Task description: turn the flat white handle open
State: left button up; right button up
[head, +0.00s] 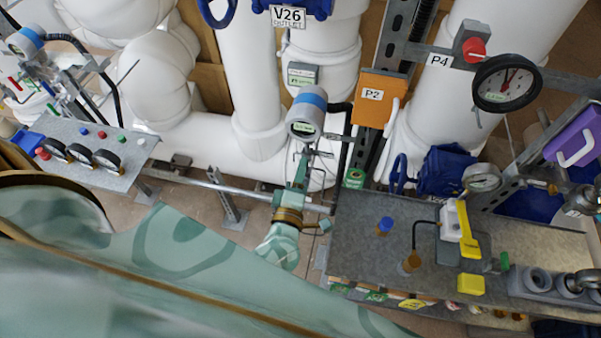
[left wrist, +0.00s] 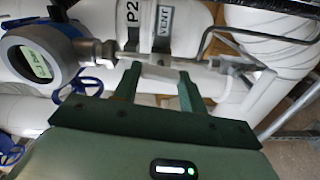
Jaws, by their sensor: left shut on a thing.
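The flat white handle (left wrist: 156,71) shows in the left wrist view as a pale piece between my fingertips, in front of a small fitting on a white pipe. My left gripper (left wrist: 156,82) has one green finger on each side of it and is shut on it. In the head view my left gripper (head: 302,162) reaches up from below, just under the grey and blue gauge (head: 306,112). The handle is too small and too covered there to make out. The handle's exact angle is hard to tell. My right gripper is not in view.
The round gauge also shows in the left wrist view (left wrist: 38,60), close left of the fingers. An orange P2 box (head: 379,97) hangs right of the gripper. A grey bench (head: 360,245) with small valves stands at lower right. Thick white pipes (head: 250,70) fill the back.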

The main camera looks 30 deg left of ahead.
pick_arm(q)
jog(key=shift+n, duration=0.9)
jog(key=o, duration=1)
jog(key=shift+s, duration=0.1)
jog(key=b+v, duration=0.2)
jog(key=v, duration=1.4)
jog(key=shift+s, duration=0.1)
